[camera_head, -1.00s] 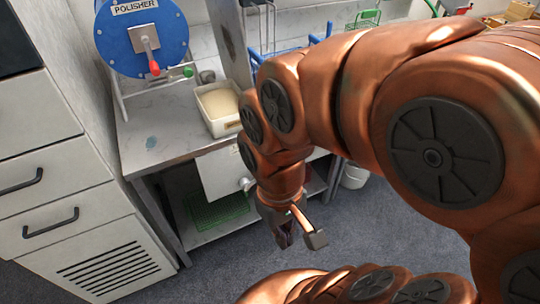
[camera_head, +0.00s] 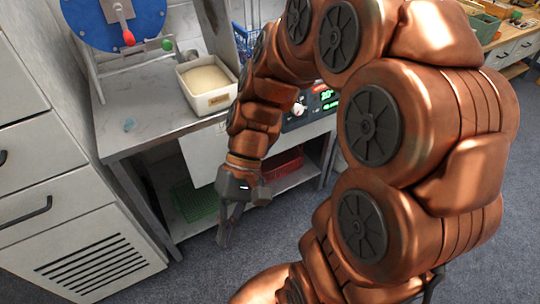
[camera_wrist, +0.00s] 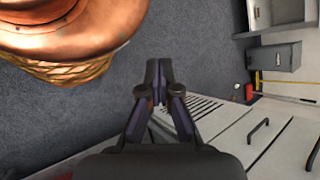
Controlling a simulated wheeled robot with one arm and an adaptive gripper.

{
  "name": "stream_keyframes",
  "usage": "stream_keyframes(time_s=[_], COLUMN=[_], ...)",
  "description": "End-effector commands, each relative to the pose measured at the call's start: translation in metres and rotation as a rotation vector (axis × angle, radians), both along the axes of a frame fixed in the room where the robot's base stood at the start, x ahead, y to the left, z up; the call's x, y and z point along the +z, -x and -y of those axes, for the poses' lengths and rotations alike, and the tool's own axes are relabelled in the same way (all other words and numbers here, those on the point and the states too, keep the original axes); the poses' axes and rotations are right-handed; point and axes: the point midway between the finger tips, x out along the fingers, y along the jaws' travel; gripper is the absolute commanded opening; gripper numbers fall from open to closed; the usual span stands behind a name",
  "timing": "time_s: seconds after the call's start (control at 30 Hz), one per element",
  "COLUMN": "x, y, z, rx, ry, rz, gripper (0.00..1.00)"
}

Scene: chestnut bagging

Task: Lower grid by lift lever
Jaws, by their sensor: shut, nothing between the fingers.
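My gripper (camera_head: 225,238) hangs shut and empty in front of the workbench, pointing down toward the floor. It also shows shut in the wrist view (camera_wrist: 160,70), with the floor and a cabinet behind its fingers. A blue wire basket or grid (camera_head: 243,44) shows partly at the back of the bench, mostly hidden behind my arm. I cannot make out the lift lever; my arm covers that part of the bench.
The blue polisher drum (camera_head: 85,18) stands on the bench (camera_head: 115,138) beside a cream-filled tray (camera_head: 207,102). A control panel with a green display (camera_head: 327,97) is behind my arm. Green (camera_head: 190,203) and red (camera_head: 284,170) baskets are on the lower shelf. A drawer cabinet (camera_head: 75,215) stands left.

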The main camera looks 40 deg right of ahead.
Motion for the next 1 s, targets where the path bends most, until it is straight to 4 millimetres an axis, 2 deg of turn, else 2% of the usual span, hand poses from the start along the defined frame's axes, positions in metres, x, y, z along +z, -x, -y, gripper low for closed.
stream_keyframes(time_s=[0.03,0.23,0.47,0.57,0.77,0.87,1.0], x=[-0.016,-0.038,-0.064,-0.077,-0.109,-0.128,-0.160], y=[-0.009,-0.052,-0.107,-0.132,-0.180,-0.200,-0.223], z=[-0.002,-0.006,0.011,0.028,0.078,0.110,0.164], rx=[-0.033,-0.169,-0.351,-0.443,-0.644,-0.752,-0.914], ry=[-0.058,-0.281,-0.539,-0.644,-0.845,-0.939,-1.053], rz=[-0.022,-0.055,-0.058,-0.041,0.016,0.056,0.131], gripper=[0.00,0.00,0.00,0.00,0.00,0.00,0.00])
